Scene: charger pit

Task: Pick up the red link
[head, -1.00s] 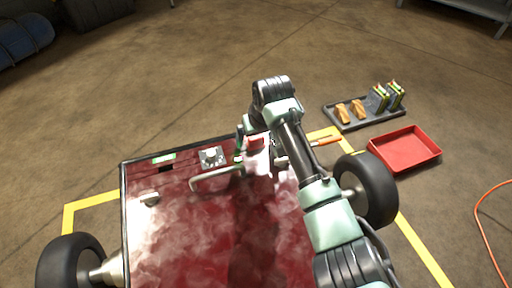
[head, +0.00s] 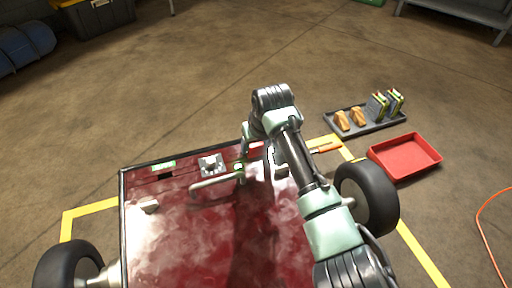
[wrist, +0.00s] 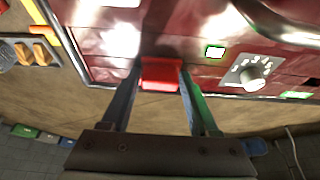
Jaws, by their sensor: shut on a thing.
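The red link (wrist: 160,73) is a small red block in the middle of the wrist view, between the fingertips of my gripper (wrist: 158,76). The gripper is shut on it, with one finger on each side. The link is at the edge of the red machine panel (wrist: 210,18); I cannot tell whether it still touches the panel. In the head view my arm covers much of the area around the gripper, and I cannot make out the link clearly there.
The red panel (head: 180,240) carries a handle (head: 215,183) and a dial (head: 211,163). A wheel (head: 366,200) stands at its right. Beyond are an empty red tray (head: 405,157) and a dark tray (head: 372,128) with several parts. The floor behind is open.

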